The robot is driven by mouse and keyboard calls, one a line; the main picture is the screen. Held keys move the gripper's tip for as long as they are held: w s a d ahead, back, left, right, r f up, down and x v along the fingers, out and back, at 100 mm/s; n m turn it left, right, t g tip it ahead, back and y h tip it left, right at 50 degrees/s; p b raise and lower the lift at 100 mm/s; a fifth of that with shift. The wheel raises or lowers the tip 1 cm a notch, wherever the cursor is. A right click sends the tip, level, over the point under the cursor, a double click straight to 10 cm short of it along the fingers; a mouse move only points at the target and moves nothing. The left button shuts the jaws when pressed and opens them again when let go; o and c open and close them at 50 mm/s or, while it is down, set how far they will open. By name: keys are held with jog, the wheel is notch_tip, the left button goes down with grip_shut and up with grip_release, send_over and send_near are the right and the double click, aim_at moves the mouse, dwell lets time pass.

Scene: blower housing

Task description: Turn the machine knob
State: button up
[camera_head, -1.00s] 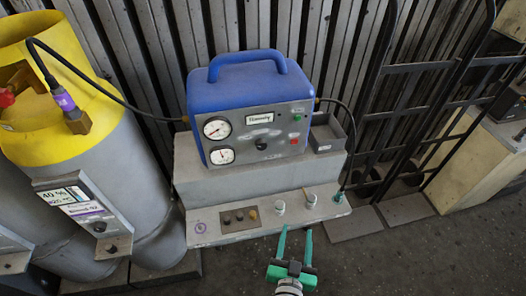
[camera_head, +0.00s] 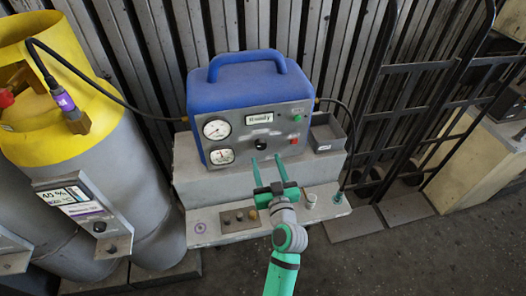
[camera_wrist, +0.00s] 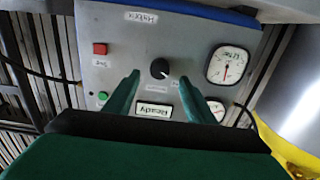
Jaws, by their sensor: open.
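The machine is a blue box with a grey front panel (camera_head: 240,136). Its black round knob (camera_head: 261,144) sits low in the middle of the panel; the wrist view also shows the knob (camera_wrist: 160,68), with a white mark on it. My gripper (camera_head: 267,160) has two green fingers and is open and empty. In the head view its fingertips are just below the knob. In the wrist view my gripper (camera_wrist: 159,82) has its fingertips to either side of the knob, with a gap between them; contact cannot be told.
Two dials (camera_head: 217,129) are left of the knob. A red button (camera_head: 294,141) and a green button (camera_head: 297,118) are to the right. A grey tray (camera_head: 325,138) is beside the machine, and a yellow-topped cylinder (camera_head: 60,145) stands left.

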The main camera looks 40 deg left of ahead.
aim_at(262, 147)
jog(key=shift+x, duration=2.8)
jog(key=c, duration=1)
